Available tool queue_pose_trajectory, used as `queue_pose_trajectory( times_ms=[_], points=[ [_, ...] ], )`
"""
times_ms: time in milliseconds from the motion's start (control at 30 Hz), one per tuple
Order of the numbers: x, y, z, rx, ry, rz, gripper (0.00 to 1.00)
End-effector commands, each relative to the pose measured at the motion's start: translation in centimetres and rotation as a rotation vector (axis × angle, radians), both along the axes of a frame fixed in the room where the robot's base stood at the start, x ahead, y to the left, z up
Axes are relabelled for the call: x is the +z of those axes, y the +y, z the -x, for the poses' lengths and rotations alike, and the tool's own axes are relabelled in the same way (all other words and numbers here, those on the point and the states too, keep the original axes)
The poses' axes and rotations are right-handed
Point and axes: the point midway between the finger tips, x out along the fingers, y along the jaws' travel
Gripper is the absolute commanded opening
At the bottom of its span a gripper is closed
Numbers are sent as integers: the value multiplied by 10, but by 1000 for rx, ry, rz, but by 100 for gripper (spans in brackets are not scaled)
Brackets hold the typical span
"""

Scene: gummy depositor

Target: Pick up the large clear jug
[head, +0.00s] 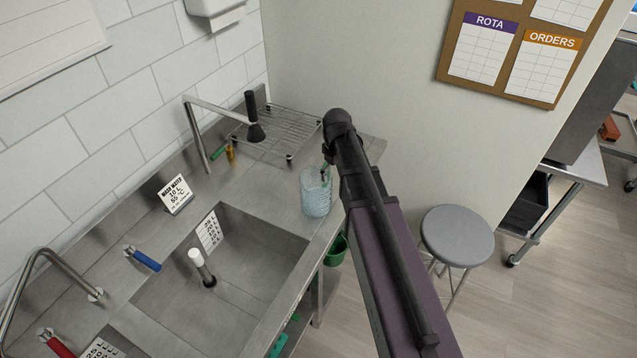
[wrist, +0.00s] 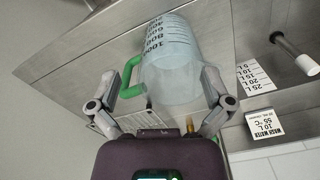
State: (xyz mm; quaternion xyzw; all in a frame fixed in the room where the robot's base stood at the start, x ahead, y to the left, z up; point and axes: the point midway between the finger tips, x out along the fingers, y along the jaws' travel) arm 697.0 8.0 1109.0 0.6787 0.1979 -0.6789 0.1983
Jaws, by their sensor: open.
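The large clear jug (head: 315,194) stands upright on the steel counter, right of the sink basin, near the front edge. In the wrist view the jug (wrist: 172,50) shows its black measuring marks and its green handle (wrist: 130,78) on the left. My gripper (wrist: 163,82) is open, with one finger on the handle side and the other on the right of the jug. The near part of the jug lies between the fingers in the picture; I cannot tell whether they touch it. In the head view my arm hides most of the gripper.
The sink basin (head: 235,265) with a white-topped standpipe (head: 200,262) lies left of the jug. A wash water sign (head: 176,193) stands at the back. A grey stool (head: 457,235) stands on the floor to the right.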

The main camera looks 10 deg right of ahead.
Motion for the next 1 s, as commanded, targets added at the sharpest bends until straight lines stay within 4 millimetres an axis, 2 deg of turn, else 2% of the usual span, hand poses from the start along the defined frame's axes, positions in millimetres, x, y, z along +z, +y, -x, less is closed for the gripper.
queue_pose_trajectory(
  times_ms=[33, 100, 200, 333, 500, 1000],
  points=[
    [20, 1, -32, 65, 0, 0, 100],
    [31, 2, -56, 156, 0, 0, 100],
    [44, 4, -86, 270, 0, 0, 100],
    [54, 5, -111, 374, 0, 0, 100],
    [58, 6, -122, 435, 0, 0, 100],
    [53, 5, -122, 438, -1, -1, 100]
  ],
)
